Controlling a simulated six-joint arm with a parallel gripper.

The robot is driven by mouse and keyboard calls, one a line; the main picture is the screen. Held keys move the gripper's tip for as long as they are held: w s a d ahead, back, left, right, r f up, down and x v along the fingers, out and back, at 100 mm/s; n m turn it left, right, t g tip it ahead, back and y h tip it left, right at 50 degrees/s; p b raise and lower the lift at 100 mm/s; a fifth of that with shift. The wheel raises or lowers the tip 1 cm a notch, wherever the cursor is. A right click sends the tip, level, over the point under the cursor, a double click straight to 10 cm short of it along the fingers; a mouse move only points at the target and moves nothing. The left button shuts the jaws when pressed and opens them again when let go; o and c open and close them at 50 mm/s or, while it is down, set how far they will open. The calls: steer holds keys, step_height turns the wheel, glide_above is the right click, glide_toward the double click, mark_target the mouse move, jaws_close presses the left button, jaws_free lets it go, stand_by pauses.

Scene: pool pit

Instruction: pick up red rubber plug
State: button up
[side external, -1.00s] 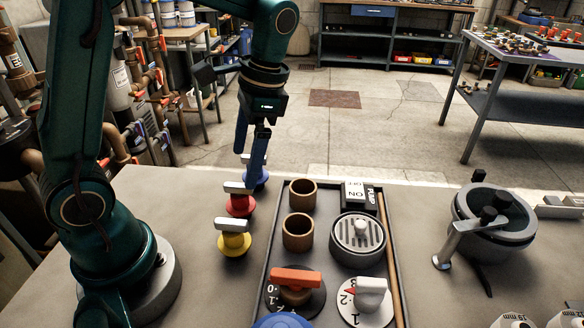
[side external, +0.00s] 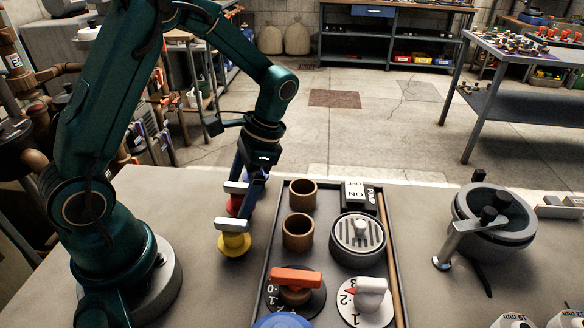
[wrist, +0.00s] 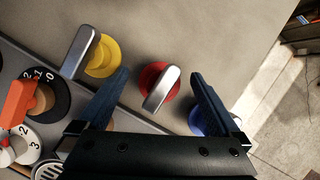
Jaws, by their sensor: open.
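The red rubber plug (side external: 235,206) stands on the table between the yellow and blue plugs, with a silver bar handle on top. In the wrist view the red plug (wrist: 154,83) lies between my two open fingers, slightly beyond their tips. My gripper (wrist: 162,78) is open and empty, pointing down over it. In the side view my gripper (side external: 246,197) is low beside the red plug and partly covers it. I cannot tell whether a finger touches it.
The yellow plug (side external: 234,243) stands in front and the blue plug (wrist: 200,122) on the other side, close to my fingers. A dark tray (side external: 262,262) to the right holds two brown cups (side external: 298,231), a drain (side external: 357,238) and knobs. Bare table lies left of the plugs.

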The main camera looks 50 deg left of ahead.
mark_target(225, 185)
steer(key=c, duration=1.4)
steer(key=shift+r, duration=0.55)
steer(key=r, duration=0.2)
steer(key=a+r, duration=0.1)
steer(key=r, duration=0.1)
steer(key=shift+s, duration=0.3)
steer(key=s+a+r, duration=0.4)
steer(key=a, duration=0.1)
steer(key=s+a+r, duration=0.2)
steer(key=a, duration=0.1)
steer(key=shift+s+a, duration=0.2)
